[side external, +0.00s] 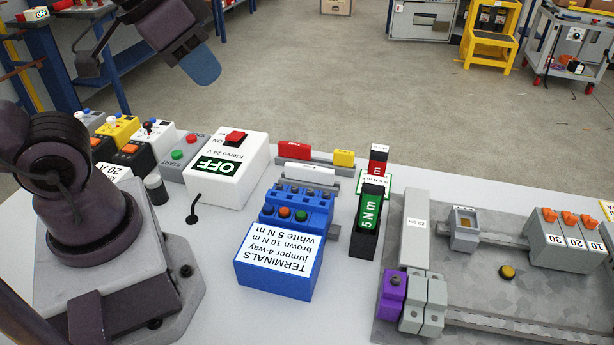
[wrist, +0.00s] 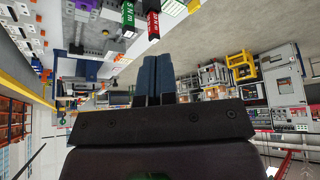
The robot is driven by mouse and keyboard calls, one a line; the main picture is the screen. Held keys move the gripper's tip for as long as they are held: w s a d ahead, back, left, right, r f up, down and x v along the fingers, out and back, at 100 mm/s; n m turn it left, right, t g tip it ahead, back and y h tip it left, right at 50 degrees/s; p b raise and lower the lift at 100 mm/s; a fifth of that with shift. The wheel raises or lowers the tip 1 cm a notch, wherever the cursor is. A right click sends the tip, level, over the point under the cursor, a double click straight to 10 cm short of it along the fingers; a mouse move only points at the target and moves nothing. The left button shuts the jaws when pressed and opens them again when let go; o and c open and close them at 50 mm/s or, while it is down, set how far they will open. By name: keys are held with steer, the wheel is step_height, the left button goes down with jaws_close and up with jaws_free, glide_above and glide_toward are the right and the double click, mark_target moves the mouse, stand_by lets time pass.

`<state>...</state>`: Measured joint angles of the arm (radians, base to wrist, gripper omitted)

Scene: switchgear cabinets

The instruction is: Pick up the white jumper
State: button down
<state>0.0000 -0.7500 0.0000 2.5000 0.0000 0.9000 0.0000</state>
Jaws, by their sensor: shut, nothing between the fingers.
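A white bar (side external: 310,173), which looks like the white jumper, lies behind the blue terminal block (side external: 298,208) in the side external view. The blue TERMINALS box (side external: 275,275) in front names a 4-way jumper, with brown 10 N m and white 5 N m. My gripper (side external: 203,72) is raised high at the top left, well away from the bar and empty. In the wrist view its two dark blue fingers (wrist: 158,78) are together with nothing between them. I cannot make out the white bar in the wrist view.
A red piece (side external: 295,150) and a yellow piece (side external: 344,158) sit just behind the white bar. The white OFF box (side external: 228,170) stands left. A grey panel (side external: 490,290) fills the right.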

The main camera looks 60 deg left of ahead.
steer(key=c, duration=1.8)
jaws_free()
steer(key=shift+c, duration=0.2)
steer(key=o, duration=0.8)
steer(key=shift+o, duration=0.2)
steer(key=m+g, duration=0.6)
steer(key=m, duration=0.3)
glide_above(312, 167)
step_height(312, 167, down, 20)
steer(key=r, duration=0.1)
steer(key=f, duration=0.7)
steer(key=shift+s+f, duration=0.1)
steer(key=shift+s, duration=0.25)
steer(key=shift+w+f, duration=0.15)
steer(key=shift+f, duration=1.35)
steer(key=shift+w+f, duration=0.1)
steer(key=shift+f, duration=1.4)
steer(key=shift+f, duration=0.25)
